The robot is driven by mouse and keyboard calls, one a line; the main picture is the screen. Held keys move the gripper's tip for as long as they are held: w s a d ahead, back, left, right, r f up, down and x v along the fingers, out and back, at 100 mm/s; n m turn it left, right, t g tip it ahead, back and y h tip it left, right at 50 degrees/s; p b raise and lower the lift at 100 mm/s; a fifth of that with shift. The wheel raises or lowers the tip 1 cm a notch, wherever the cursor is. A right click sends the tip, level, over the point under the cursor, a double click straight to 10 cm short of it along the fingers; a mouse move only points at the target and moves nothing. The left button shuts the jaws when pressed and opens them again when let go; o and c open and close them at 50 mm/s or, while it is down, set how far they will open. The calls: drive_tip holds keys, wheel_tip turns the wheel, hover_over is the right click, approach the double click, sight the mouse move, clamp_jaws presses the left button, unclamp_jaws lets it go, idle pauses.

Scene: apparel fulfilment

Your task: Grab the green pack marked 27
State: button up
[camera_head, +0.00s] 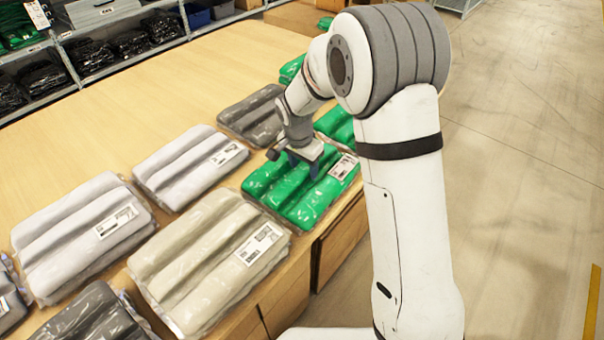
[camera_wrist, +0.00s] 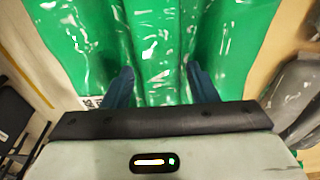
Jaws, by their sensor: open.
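A green pack (camera_head: 300,188) of folded clothing in clear film lies near the table's front edge. It has a white label at its right end, too small to read in the head view. My gripper (camera_head: 305,163) is over the middle of this pack, pointing down. In the wrist view the green pack (camera_wrist: 160,50) fills most of the picture. My gripper (camera_wrist: 160,85) is open there, its two blue fingers apart over the pack's middle fold. I cannot tell whether the fingertips touch the film. More green packs (camera_head: 338,122) lie behind, partly hidden by my arm.
A beige pack (camera_head: 195,255), light grey packs (camera_head: 188,165) and dark grey packs (camera_head: 252,118) lie on the wooden table (camera_head: 185,85) around the green one. The table's left and back part is bare. Shelves (camera_head: 90,50) with dark clothing stand behind.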

drive_tip(key=shift+f, duration=0.1)
drive_tip(key=c, duration=1)
